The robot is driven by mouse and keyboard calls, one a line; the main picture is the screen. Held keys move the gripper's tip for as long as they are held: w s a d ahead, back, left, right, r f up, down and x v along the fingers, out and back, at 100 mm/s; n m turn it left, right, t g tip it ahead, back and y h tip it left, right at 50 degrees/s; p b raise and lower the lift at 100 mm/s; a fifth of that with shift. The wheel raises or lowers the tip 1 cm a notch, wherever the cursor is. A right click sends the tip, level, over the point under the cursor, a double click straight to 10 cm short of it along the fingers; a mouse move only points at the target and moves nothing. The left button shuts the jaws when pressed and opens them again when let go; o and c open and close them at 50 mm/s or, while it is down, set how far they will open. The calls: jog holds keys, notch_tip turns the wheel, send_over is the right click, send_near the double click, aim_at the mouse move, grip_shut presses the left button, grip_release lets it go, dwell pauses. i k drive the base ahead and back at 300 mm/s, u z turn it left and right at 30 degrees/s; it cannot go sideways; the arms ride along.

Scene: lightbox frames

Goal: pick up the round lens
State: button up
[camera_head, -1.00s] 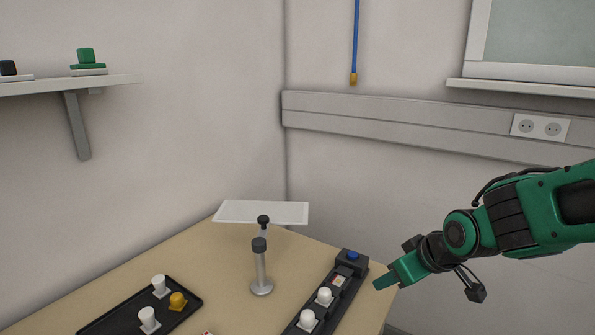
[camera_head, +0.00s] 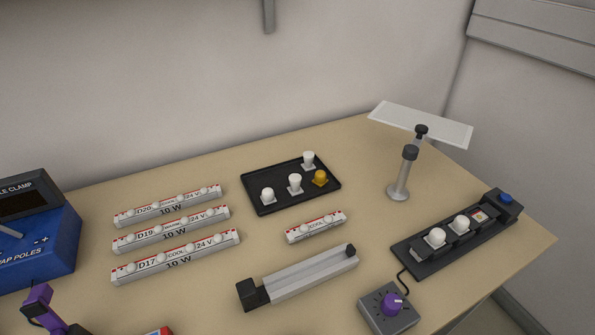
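A black tray (camera_head: 291,205) lies flat on the table and holds several small lens-like pieces on square bases. One white piece (camera_head: 268,195) at the tray's left looks low and rounded. Two other white pieces, one in the middle (camera_head: 295,182) and one at the back (camera_head: 308,160), look taller and flat-topped. A yellow piece (camera_head: 320,177) sits at the tray's right. I cannot tell for sure which is the round lens. My gripper is out of view.
A dark fixture (camera_head: 415,265) with two white pieces and a blue button is at the right. A post stand (camera_head: 399,190) rises behind it. Light bars (camera_head: 175,258), a grey channel (camera_head: 305,277), a purple-knob box (camera_head: 388,307) and a blue clamp unit (camera_head: 45,245) occupy the table (camera_head: 225,295).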

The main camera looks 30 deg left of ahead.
aim_at(267, 197)
jog(key=u, duration=1.6)
jog(key=k, duration=0.5)
jog(key=z, duration=1.35)
jog(key=i, duration=0.65)
jog(key=u, duration=0.85)
